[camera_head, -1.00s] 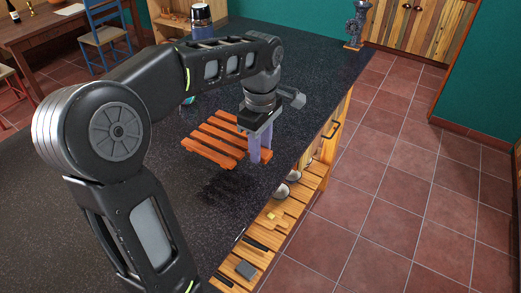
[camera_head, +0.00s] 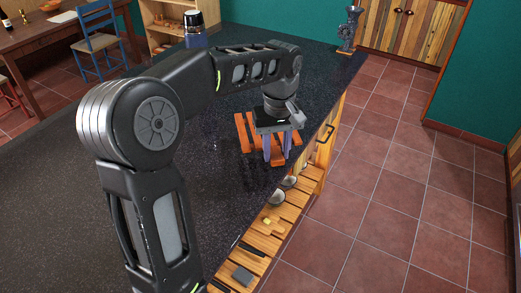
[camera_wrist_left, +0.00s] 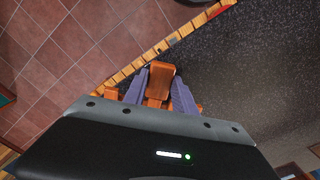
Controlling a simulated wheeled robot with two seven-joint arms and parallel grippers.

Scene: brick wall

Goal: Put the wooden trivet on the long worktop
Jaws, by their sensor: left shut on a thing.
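The wooden trivet (camera_head: 242,134) is made of orange-brown slats and shows beneath my left gripper in the head view. My left gripper (camera_head: 274,158) is shut on it, with purple fingers either side of a slat. In the left wrist view the slat of the trivet (camera_wrist_left: 159,82) sits between the two fingers of my left gripper (camera_wrist_left: 160,88). The long worktop (camera_head: 225,190) is dark and speckled, and the trivet is over it near its right edge. I cannot tell whether the trivet touches the worktop. The hand hides part of the trivet. My right gripper is not in view.
A dark flask with a pale lid (camera_head: 194,30) and a grey grinder (camera_head: 349,30) stand toward the worktop's far end. A slatted wooden shelf (camera_head: 262,243) with utensils runs below the right edge. The near worktop is clear.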

